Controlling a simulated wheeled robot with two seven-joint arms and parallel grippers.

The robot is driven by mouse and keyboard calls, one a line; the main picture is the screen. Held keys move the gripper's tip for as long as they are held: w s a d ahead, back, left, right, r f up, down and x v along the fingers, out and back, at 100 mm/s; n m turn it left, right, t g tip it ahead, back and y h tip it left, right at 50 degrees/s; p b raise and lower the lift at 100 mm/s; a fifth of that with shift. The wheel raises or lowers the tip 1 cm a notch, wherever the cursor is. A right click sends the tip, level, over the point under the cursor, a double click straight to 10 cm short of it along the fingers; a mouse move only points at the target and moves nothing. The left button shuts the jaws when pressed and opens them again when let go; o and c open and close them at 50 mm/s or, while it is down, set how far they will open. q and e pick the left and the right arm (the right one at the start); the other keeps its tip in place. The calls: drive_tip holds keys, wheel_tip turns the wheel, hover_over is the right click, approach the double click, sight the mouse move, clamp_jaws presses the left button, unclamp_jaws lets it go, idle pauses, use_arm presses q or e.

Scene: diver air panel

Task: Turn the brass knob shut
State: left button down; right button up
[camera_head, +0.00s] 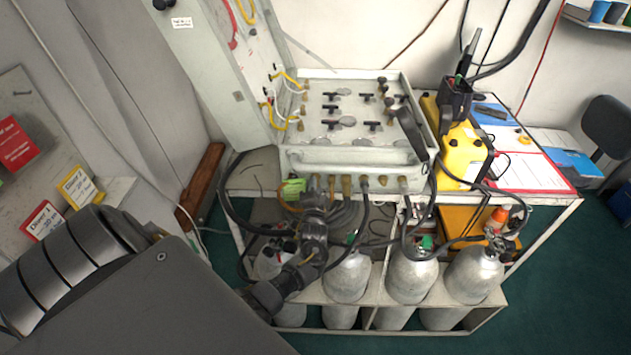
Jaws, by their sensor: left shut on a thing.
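The grey air panel (350,158) stands on the bench, its top face carrying black T-handles and small brass fittings. A row of brass fittings (346,185) runs along its lower front edge. My left gripper (316,192) reaches up from the lower left to the left part of this row. It is shut on a brass knob there, which its fingers mostly hide. I cannot tell how far the knob is turned. My right gripper is not in view.
Black hoses (228,205) loop from the panel front around my left arm. Several silver cylinders (412,275) stand in a white rack below. A yellow case (462,155) with a black radio (455,98) stands right of the panel. The panel's open lid (225,70) rises at left.

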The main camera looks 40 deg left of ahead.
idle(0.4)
use_arm(q)
drive_tip(key=c, duration=1.5)
unclamp_jaws()
drive_tip(key=shift+b+v, duration=0.95)
drive_tip(key=shift+v, duration=4.45)
